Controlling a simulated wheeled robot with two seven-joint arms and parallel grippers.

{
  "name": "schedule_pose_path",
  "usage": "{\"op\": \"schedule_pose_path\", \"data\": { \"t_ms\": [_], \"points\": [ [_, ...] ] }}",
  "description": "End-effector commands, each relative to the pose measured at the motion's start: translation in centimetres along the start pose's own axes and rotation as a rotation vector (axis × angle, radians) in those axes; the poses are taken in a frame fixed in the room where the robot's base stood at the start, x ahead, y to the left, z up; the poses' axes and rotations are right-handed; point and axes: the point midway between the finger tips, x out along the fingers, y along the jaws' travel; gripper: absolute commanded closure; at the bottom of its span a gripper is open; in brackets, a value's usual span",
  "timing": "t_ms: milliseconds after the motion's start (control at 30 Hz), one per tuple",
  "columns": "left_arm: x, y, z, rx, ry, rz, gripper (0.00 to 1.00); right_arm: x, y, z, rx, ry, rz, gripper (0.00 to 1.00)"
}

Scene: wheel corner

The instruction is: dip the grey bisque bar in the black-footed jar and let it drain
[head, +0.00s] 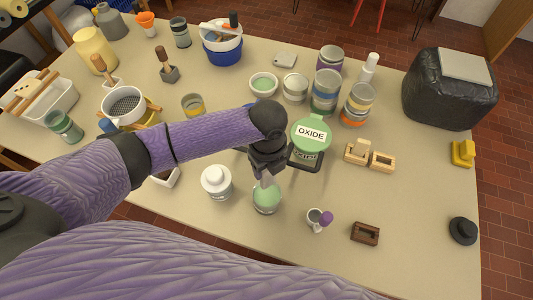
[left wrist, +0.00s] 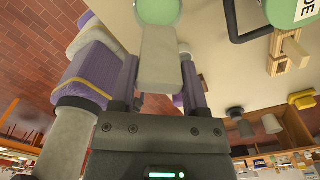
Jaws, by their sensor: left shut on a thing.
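My left gripper (head: 266,172) points down over the front middle of the table, above a jar of pale green liquid (head: 266,197). It is shut on the grey bisque bar (left wrist: 160,58), which sits between its fingers in the left wrist view. The bar's far end overlaps the green jar mouth (left wrist: 158,10) there. I cannot tell whether its tip is in the liquid or above it. In the head view the gripper mostly hides the bar. The jar's foot is too small to make out. My right gripper is not in view.
A white lidded jar (head: 216,182) stands close left of the green jar. A small cup with a purple piece (head: 319,219) is to the right. The green OXIDE lid (head: 311,134) and its black stand are behind the gripper. A brown wooden block (head: 365,233) lies front right, with bare table around it.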

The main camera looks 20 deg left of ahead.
Motion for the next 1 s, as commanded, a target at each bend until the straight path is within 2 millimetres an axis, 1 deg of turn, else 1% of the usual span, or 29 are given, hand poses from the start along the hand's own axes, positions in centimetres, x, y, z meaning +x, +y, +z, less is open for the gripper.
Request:
{"op": "schedule_pose_path", "data": {
  "t_ms": [100, 200, 367, 400, 700, 800, 1000],
  "points": [
    [-0.1, 0.0, 0.0, 0.0, 0.0, -0.001, 1.0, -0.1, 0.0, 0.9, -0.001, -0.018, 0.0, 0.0],
    [-0.1, 0.0, 0.0, -0.001, 0.0, -0.001, 1.0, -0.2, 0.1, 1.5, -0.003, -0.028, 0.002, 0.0],
    [-0.4, 0.0, 0.3, -0.003, -0.001, 0.001, 1.0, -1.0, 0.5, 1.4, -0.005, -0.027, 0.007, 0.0],
    [0.3, 0.0, 0.3, -0.002, -0.001, 0.0, 1.0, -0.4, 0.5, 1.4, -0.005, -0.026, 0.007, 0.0],
    [4.8, 0.0, 0.3, -0.003, 0.001, 0.0, 1.0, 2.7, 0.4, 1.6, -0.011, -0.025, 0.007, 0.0],
    [5.4, 0.0, 0.3, -0.003, 0.0, 0.0, 1.0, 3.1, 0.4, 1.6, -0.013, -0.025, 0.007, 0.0],
    [5.3, 0.0, 0.3, -0.003, -0.001, -0.001, 1.0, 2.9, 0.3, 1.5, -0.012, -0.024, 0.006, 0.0]
  ]
}}
